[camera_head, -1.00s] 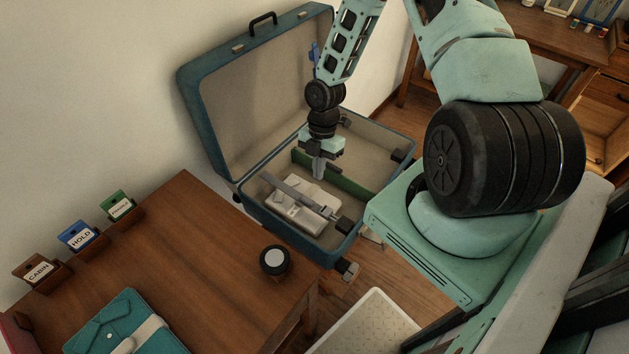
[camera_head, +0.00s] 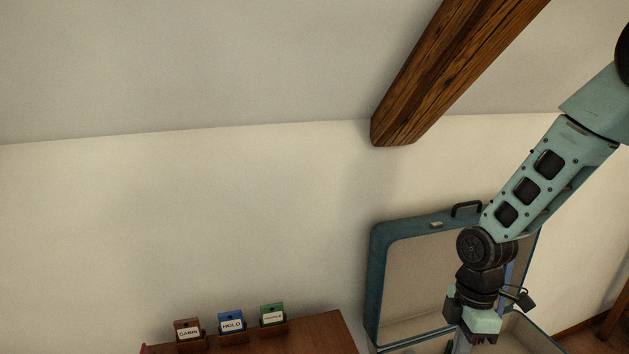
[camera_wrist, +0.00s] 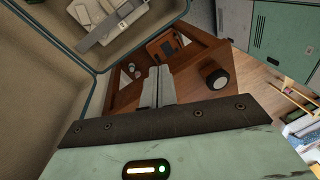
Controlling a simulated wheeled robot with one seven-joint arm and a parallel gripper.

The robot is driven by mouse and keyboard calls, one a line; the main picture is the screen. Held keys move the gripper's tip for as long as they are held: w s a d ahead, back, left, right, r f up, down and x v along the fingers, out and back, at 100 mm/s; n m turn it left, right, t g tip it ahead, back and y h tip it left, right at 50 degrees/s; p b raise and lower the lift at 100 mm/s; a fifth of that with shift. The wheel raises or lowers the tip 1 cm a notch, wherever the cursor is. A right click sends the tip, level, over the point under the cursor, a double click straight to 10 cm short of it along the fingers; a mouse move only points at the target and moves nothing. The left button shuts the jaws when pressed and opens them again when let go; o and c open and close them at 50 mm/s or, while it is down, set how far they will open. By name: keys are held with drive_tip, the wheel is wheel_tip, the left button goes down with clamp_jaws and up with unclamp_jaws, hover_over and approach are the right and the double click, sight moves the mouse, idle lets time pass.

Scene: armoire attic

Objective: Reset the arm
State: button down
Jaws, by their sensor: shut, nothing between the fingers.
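My gripper (camera_head: 462,344) hangs at the lower right of the head view, in front of the open blue suitcase (camera_head: 382,290). Its lower end is cut off by the frame's bottom edge. In the wrist view the two fingers (camera_wrist: 159,72) lie together with nothing between them. The suitcase (camera_wrist: 60,55) fills the left of that view, and a whitish item with a grey bar (camera_wrist: 98,22) lies inside it. The fingers are apart from that item.
A wooden table (camera_head: 320,335) holds the CABIN (camera_head: 187,331), HOLD (camera_head: 231,324) and green (camera_head: 272,316) card holders. A round black thing (camera_wrist: 217,80) shows in the wrist view. A wooden beam (camera_head: 440,75) crosses the ceiling. Green panels (camera_wrist: 280,35) stand at right.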

drive_tip(key=s+a+r+m+t, duration=0.2)
drive_tip(key=s+a+r+m, duration=0.7)
drive_tip(key=s+a+r, duration=0.7)
drive_tip(key=shift+s, duration=0.4)
drive_tip(key=shift+w, duration=0.1)
idle(0.8)
